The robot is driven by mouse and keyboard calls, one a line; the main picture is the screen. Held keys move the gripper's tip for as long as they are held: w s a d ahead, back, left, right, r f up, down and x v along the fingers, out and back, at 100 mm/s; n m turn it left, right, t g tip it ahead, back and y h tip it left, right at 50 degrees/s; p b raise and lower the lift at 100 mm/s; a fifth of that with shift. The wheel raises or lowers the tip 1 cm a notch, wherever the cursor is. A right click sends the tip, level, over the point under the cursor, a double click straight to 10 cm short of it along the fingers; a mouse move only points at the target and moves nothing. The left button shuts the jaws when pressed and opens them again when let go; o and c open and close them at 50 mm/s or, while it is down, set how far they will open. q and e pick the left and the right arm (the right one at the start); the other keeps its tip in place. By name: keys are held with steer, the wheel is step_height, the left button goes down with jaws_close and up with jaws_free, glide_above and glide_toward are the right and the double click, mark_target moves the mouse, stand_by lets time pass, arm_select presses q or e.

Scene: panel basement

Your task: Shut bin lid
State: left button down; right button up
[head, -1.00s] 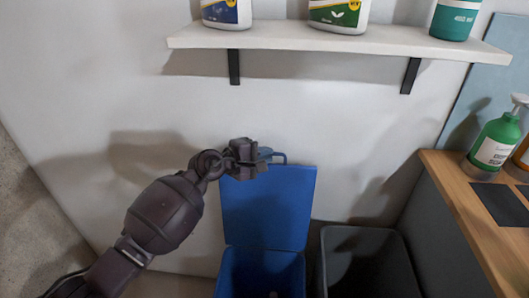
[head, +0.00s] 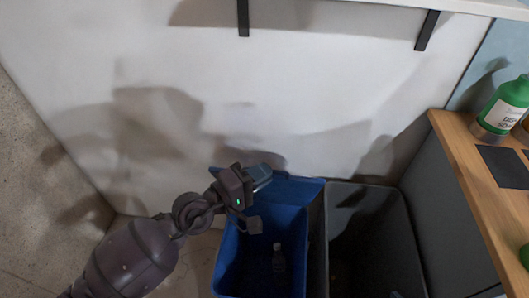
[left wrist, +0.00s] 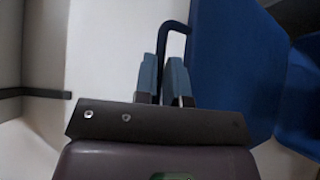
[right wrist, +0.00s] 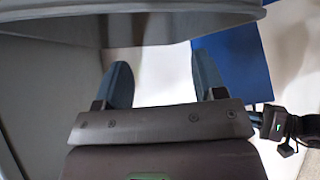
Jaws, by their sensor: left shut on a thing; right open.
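The blue bin (head: 229,262) stands open by the wall, with a clear bottle (head: 278,262) visible inside. Its blue lid (head: 300,188) is raised at the back and looks strongly foreshortened in the head view. My left gripper (head: 262,178) is at the lid's upper left corner. My right gripper (right wrist: 164,85) is open and empty in the right wrist view and outside the head view.
A dark grey open bin (head: 408,255) stands right of the blue one. A wooden counter (head: 470,170) with a green bottle (head: 503,105) is at the right. A white shelf (head: 450,6) is above. A grey rim (right wrist: 130,20) lies close beyond my right fingers.

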arm_select(q)
steer(key=shift+s+a+f, duration=0.25)
steer(key=shift+s+f, duration=0.4)
steer(key=shift+s, duration=0.3)
arm_select(e)
steer(key=shift+s, duration=0.1)
steer(key=shift+f, duration=0.1)
arm_select(q)
steer(key=c, duration=1.5)
jaws_free()
steer(key=shift+f, duration=0.1)
steer(key=shift+w, duration=0.1)
steer(key=shift+r, duration=0.25)
arm_select(e)
steer(key=shift+s+f+b, duration=0.1)
steer(key=shift+f+b, duration=0.45)
steer(key=shift+b, duration=0.05)
arm_select(q)
steer(key=shift+v, duration=5.35)
arm_select(e)
steer(key=shift+d+f, duration=0.1)
steer(key=shift+f, duration=0.05)
arm_select(q)
steer(key=shift+d+f, duration=0.1)
steer(key=shift+f, duration=0.1)
